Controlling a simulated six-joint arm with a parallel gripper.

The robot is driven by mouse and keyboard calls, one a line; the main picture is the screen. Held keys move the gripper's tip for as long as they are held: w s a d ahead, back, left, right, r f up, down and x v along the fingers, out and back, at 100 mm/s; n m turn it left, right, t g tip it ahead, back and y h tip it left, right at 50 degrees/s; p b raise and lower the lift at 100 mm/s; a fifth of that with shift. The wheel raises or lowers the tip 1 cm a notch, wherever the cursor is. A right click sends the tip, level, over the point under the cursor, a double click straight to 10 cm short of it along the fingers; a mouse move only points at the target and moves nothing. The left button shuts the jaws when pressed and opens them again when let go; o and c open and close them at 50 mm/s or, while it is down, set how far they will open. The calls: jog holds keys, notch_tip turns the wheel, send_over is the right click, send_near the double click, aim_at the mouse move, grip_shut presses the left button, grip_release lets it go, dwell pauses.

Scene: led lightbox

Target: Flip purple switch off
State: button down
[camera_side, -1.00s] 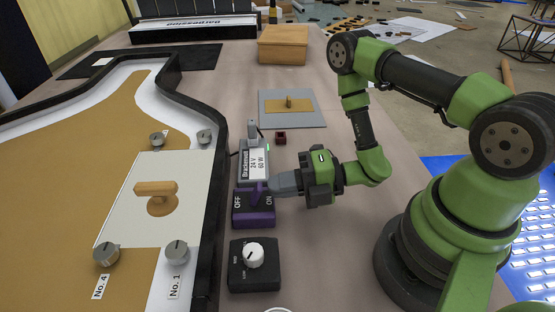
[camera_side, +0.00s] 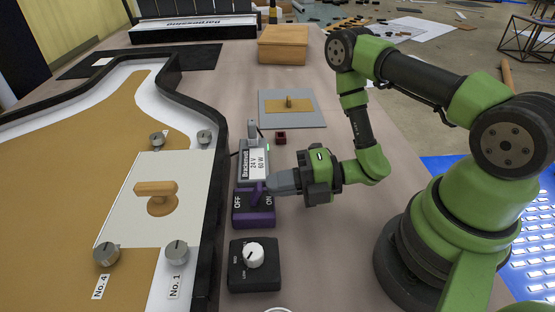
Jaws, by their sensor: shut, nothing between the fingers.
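The purple switch (camera_side: 254,213) sits on the table beside the lightbox's black edge, with OFF marked on its left and ON on its right. Its purple lever (camera_side: 257,194) stands up from the middle of the box. My gripper (camera_side: 272,183) is shut and empty. Its grey fingertips are at the right side of the lever, at or very near it; I cannot tell whether they touch. The fingers cover part of the box's far right side.
A white power supply (camera_side: 255,163) with a green light stands just behind the switch. A black dimmer box with a white knob (camera_side: 254,256) stands in front. The lightbox (camera_side: 213,200) borders the left. A wooden box (camera_side: 283,46) stands at the back.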

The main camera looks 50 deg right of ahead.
jog(key=shift+w+a+r, duration=0.2)
jog(key=shift+r, duration=0.15)
jog(key=shift+w+a+r, duration=0.4)
dwell(0.3)
jog(key=shift+s+d+f, duration=0.5)
jog(key=shift+s+d, duration=0.3)
jog(key=shift+s, duration=0.05)
jog(key=shift+d, duration=0.1)
